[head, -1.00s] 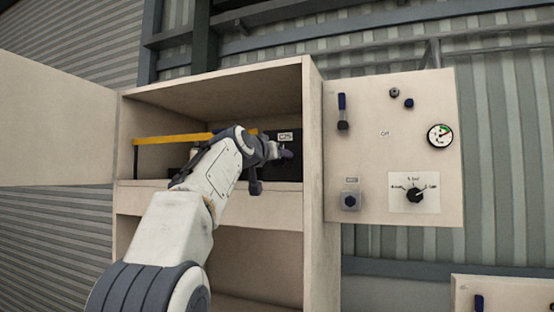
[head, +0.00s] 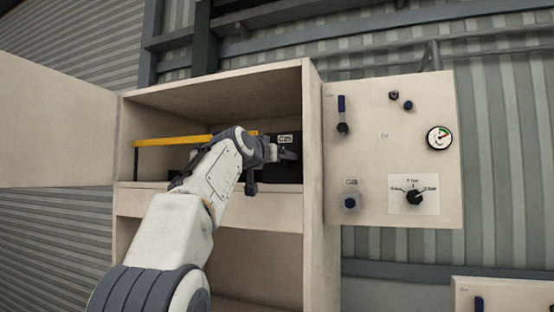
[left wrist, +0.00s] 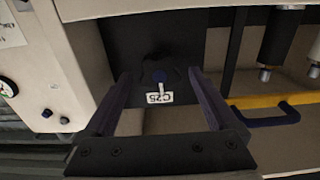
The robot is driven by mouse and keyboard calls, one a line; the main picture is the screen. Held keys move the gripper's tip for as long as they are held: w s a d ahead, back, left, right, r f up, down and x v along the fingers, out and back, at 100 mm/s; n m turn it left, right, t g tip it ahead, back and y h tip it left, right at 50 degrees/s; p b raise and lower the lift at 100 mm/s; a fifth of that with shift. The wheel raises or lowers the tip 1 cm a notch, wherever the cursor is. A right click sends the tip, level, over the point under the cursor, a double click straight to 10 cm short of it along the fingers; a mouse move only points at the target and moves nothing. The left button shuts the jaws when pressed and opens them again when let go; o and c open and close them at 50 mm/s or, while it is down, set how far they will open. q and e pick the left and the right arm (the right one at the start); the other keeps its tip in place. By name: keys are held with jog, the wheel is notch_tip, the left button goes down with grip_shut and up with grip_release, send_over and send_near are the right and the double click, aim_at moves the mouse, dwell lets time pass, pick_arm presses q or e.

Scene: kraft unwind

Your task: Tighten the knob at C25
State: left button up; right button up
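The C25 label (head: 286,139) is on a dark panel inside the open cabinet, and it appears upside down in the left wrist view (left wrist: 159,97). My left gripper (left wrist: 159,74) is open, one finger on each side of the knob, with gaps showing between fingers and knob. How deep the fingertips reach is hard to tell. In the head view my left gripper (head: 284,154) is at the panel below the label and hides the knob. My right gripper is not in view.
The cabinet's shelf edge (head: 255,206) lies below my arm, and its right wall (head: 314,150) stands close to the gripper. A yellow bar (head: 175,141) runs left of the panel. A control board (head: 390,110) with a gauge, dial and knobs is at right.

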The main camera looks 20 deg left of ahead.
pick_arm(q)
jog(key=shift+w, duration=0.1)
jog(key=shift+s+f+b, duration=0.15)
jog(key=shift+s+b, duration=0.25)
jog(key=shift+s, duration=0.05)
jog(key=s+b, duration=0.4)
jog(key=s, duration=0.5)
jog(key=shift+s+a+b, duration=0.2)
jog(key=shift+s+b, duration=0.05)
jog(key=shift+b, duration=0.15)
jog(key=w+p, duration=0.3)
jog(key=w, duration=0.2)
jog(key=w+p, duration=0.3)
jog(key=w, duration=0.2)
jog(key=shift+w+d+r, duration=0.2)
jog(key=shift+w, duration=0.05)
jog(key=shift+f, duration=0.1)
